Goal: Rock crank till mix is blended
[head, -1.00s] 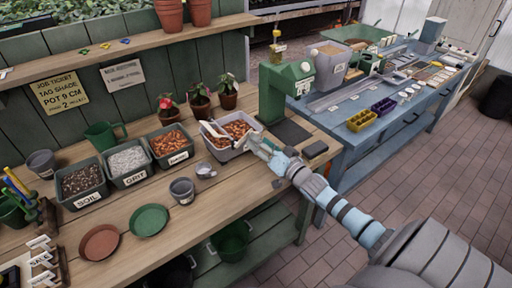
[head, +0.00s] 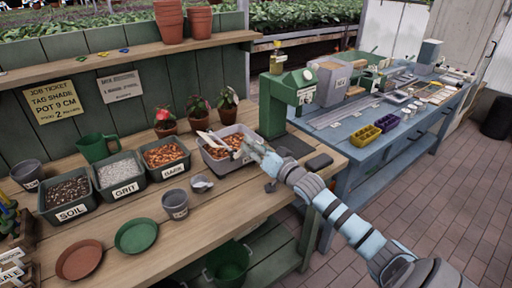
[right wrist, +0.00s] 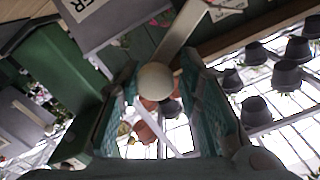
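A grey tub (head: 214,163) holding brown, bark-like mix (head: 226,146) stands on the wooden bench. A pale crank arm (head: 209,139) lies across its top. In the right wrist view the crank shows as a flat pale bar (right wrist: 184,28) with a round off-white knob (right wrist: 154,81). My right gripper (head: 249,150) is at the tub's right side. In the right wrist view its two teal fingers (right wrist: 162,92) stand apart on either side of the knob, with gaps visible. Contact with the knob is not clear. My left gripper is not in view.
Bins of soil (head: 68,190), grit (head: 120,170) and bark (head: 165,155) stand left of the tub. A green press-like machine (head: 275,105) stands close behind my right gripper. Potted plants (head: 227,113) line the back. Small grey pots (head: 175,203) and saucers (head: 137,235) sit in front.

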